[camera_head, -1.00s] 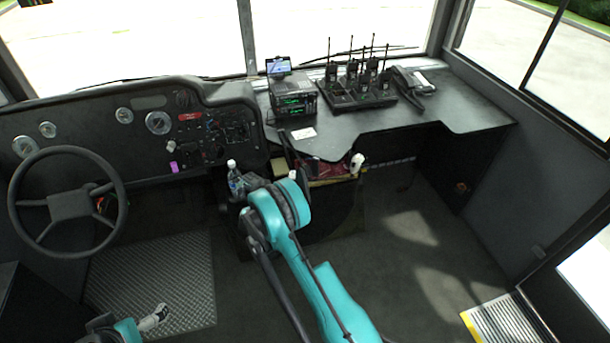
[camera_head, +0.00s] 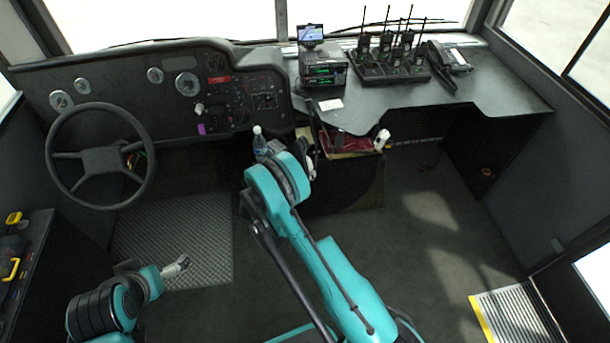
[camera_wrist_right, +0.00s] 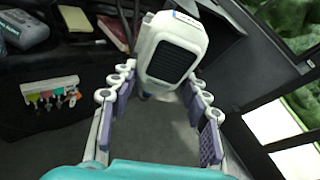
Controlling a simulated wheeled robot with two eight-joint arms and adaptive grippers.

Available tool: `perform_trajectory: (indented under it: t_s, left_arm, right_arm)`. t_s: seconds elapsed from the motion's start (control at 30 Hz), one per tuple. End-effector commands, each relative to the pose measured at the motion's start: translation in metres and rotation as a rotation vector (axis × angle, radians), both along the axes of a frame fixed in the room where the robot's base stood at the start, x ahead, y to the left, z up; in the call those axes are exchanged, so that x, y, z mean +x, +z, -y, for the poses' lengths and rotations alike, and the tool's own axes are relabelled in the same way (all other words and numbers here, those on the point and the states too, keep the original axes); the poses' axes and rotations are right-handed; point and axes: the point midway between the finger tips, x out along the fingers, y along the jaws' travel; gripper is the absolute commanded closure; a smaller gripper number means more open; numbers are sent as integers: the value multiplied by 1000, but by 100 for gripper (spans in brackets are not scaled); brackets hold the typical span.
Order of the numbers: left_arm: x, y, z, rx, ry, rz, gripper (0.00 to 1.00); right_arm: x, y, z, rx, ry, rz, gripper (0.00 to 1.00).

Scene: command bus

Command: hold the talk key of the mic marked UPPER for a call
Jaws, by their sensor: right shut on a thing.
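In the right wrist view a white hand mic (camera_wrist_right: 176,58) with a dark grille sits between the fingers of my right gripper (camera_wrist_right: 160,88), which is shut on it. Faint marking shows at its top edge, too small to read. The talk key is not visible. In the head view my right gripper (camera_head: 308,160) is mostly hidden behind my teal arm, near the bin below the counter. A white object like another mic (camera_head: 382,138) is at the counter's edge, right of it. My left gripper (camera_head: 179,266) is low over the floor mat, away from everything; its jaw opening is unclear.
A radio stack (camera_head: 323,68), handheld radios in a charger (camera_head: 392,70) and a desk phone (camera_head: 449,60) stand on the counter (camera_head: 480,103). Coloured key tags (camera_wrist_right: 52,95) hang at left. The steering wheel (camera_head: 99,157) is far left.

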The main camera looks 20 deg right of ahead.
Motion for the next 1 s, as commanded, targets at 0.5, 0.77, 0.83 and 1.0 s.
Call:
perform_trajectory:
  t_s: [0.5,0.77,0.83,1.0]
  left_arm:
    - [0,0,0,0,0,0,0]
    - [0,0,0,0,0,0,0]
    - [0,0,0,0,0,0,0]
    - [0,0,0,0,0,0,0]
  right_arm:
    - [-42,147,-137,72,357,37,81]
    - [-102,202,-189,118,554,52,81]
    - [-120,211,-199,131,606,56,81]
    - [-156,226,-213,158,704,60,82]
